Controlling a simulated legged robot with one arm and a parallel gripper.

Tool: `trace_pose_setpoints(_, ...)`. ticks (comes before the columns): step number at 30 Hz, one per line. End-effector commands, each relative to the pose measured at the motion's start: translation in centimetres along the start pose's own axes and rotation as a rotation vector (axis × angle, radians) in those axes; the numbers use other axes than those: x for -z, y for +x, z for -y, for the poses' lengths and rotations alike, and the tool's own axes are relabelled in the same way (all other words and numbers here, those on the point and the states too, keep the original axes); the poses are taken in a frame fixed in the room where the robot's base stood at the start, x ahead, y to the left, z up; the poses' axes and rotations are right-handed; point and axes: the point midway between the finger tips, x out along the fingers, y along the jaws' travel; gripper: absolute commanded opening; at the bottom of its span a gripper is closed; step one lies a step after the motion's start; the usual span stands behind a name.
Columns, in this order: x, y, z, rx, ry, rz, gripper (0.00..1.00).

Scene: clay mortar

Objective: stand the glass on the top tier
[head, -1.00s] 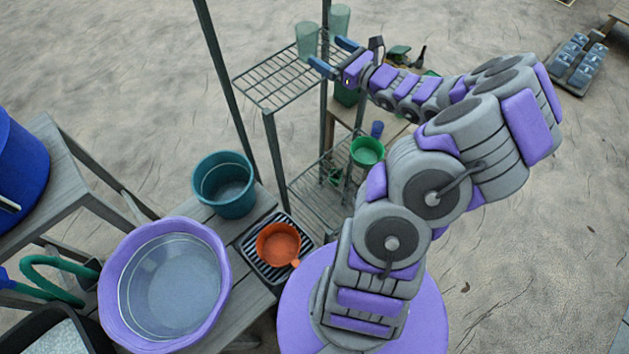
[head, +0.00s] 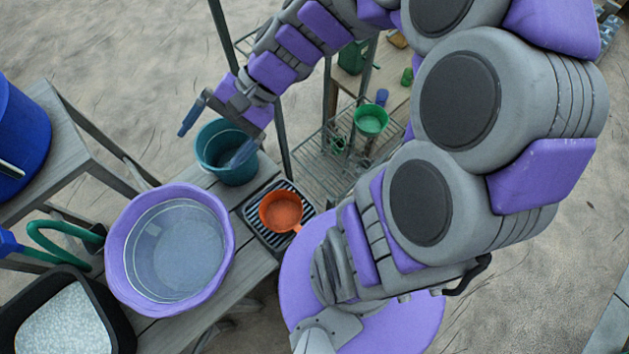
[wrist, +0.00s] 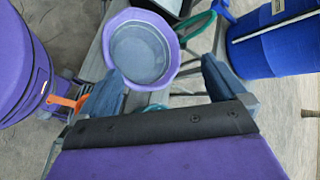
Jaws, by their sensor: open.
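My gripper (head: 218,133) is open and empty in the head view. Its fingers hang over the teal pot (head: 228,172) on the wooden bench, apart from any glass. In the wrist view my gripper (wrist: 163,85) has its two blue fingers wide apart, with nothing between them.
A purple tub (head: 117,245) sits left of the teal pot, and an orange pan (head: 281,211) lies on a striped mat. A blue barrel (head: 22,150) stands far left. A green bowl (head: 371,120) is by the rack's lower tier (head: 312,170).

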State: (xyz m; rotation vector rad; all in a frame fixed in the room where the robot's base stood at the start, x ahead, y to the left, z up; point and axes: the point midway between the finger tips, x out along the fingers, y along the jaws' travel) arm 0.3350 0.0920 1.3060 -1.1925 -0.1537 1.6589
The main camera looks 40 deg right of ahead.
Motion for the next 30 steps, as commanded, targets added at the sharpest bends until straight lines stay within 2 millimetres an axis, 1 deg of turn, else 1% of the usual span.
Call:
trace_pose_setpoints(1, -1.2, 0.4, -1.1, -0.070, -0.055, -0.006, 0.99)
trace_pose_setpoints(3, -2.6, 0.8, -2.8, -0.166, -0.126, -0.013, 0.99)
trace_pose_setpoints(8, -4.9, 0.4, -6.9, -0.383, -0.280, -0.037, 0.99)
trace_pose_setpoints(12, -6.2, -0.9, -10.4, -0.567, -0.403, -0.064, 0.99)
trace_pose_setpoints(15, -6.8, -2.4, -12.6, -0.689, -0.479, -0.088, 0.99)
trace_pose_setpoints(18, -7.1, -3.9, -14.3, -0.789, -0.539, -0.113, 0.99)
trace_pose_setpoints(21, -7.2, -5.2, -15.4, -0.862, -0.577, -0.133, 0.99)
trace_pose_setpoints(24, -7.2, -6.0, -16.1, -0.904, -0.600, -0.145, 0.99)
trace_pose_setpoints(30, -7.3, -6.4, -16.4, -0.924, -0.610, -0.150, 0.99)
